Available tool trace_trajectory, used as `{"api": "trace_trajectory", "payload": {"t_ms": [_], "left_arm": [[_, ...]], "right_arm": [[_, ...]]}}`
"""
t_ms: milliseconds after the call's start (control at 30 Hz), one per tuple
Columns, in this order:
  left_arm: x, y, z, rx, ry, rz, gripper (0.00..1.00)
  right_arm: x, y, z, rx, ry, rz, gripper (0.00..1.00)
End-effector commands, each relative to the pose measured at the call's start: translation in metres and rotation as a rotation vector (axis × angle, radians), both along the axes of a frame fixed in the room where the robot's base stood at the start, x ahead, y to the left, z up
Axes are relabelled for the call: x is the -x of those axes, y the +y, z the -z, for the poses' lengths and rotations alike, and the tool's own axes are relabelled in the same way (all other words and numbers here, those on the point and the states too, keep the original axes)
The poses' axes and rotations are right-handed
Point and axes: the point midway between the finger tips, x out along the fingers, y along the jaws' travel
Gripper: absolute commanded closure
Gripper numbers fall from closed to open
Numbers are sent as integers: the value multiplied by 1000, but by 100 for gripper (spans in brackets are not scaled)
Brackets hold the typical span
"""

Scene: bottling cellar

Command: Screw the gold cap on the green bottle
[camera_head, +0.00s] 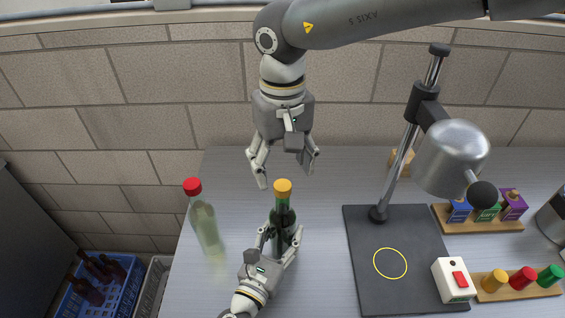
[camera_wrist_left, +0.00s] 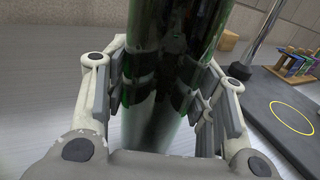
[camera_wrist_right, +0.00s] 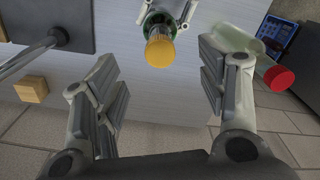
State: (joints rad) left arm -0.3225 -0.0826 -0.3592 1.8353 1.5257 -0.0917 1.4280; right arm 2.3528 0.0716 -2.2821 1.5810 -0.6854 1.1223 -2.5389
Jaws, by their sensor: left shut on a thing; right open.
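The green bottle (camera_head: 281,222) stands upright on the metal bench. The gold cap (camera_head: 283,186) sits on top of its neck; how tightly it sits I cannot tell. My left gripper (camera_head: 281,238) is shut around the bottle's body, and its pads touch the dark green glass (camera_wrist_left: 172,70) in the left wrist view. My right gripper (camera_head: 288,172) is open and empty, pointing down above the bottle. In the right wrist view the gold cap (camera_wrist_right: 160,52) shows beyond and between the open fingers, touching neither.
A clear bottle with a red cap (camera_head: 193,187) stands to the left. A dark press stand base (camera_head: 365,235) with a lamp-like head (camera_head: 450,158) is to the right. A white switch box (camera_head: 452,279) and wooden racks (camera_head: 520,291) lie beyond. A blue crate (camera_head: 127,290) is at lower left.

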Motion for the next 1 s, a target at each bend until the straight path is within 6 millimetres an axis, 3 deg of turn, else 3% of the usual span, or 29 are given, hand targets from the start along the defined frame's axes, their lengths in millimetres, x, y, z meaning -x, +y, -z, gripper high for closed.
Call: {"api": "trace_trajectory", "payload": {"t_ms": [333,467,800,1000], "left_arm": [[0,0,1,-1,1,0,100],[0,0,0,-1,1,0,100],[0,0,1,-1,1,0,100],[0,0,1,-1,1,0,100]], "right_arm": [[0,0,0,0,0,0,25],[0,1,-9,-1,-1,-1,25],[-1,1,-77,-5,-2,1,25],[-1,0,-108,-2,-1,1,25]]}}
